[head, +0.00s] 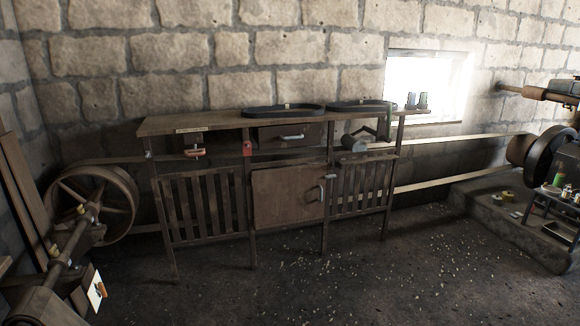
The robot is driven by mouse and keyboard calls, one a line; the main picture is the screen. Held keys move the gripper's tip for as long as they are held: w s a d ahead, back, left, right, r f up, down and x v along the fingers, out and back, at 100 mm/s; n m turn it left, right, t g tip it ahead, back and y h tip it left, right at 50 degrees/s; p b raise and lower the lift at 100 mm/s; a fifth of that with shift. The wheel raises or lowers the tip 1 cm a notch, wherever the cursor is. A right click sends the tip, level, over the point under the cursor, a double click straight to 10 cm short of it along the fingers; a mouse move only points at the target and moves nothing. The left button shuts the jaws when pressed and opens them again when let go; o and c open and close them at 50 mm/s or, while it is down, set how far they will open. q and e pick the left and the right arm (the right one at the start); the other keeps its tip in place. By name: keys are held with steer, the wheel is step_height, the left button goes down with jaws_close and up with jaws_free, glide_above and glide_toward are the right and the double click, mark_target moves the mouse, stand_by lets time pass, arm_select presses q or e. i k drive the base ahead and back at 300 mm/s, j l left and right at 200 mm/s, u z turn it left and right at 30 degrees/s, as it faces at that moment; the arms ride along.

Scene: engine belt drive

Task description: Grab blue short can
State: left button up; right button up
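Two small cans stand side by side at the right end of the wooden workbench top (220,121), in front of the bright window. The left can (411,101) looks grey-blue and the right can (423,100) looks bluish with a darker tone. They are too small and backlit to tell which is the blue short can. Neither of my grippers shows in the head view.
Two dark oval trays (284,111) lie on the bench. A large belt wheel (92,204) stands at the left. Dark machinery (545,152) and a small stand with bottles and cans are at the right. The floor (330,285) in front of the bench is open, with scattered chips.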

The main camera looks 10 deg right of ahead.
mark_target(453, 114)
steer(key=i+l+z, duration=0.2)
steer(key=i+z, duration=0.95)
steer(key=i, duration=0.15)
steer(key=i+j+z, duration=0.2)
steer(key=i+z, duration=0.2)
steer(key=i, duration=0.65)
steer(key=i+u, duration=0.1)
steer(key=i, duration=0.5)
steer(key=i+l, duration=0.1)
steer(key=i, duration=0.55)
steer(key=i+l+u, duration=0.1)
steer(key=i, duration=0.55)
steer(key=i+l, duration=0.1)
steer(key=i, duration=0.5)
steer(key=i+l+u, duration=0.1)
steer(key=i, duration=0.55)
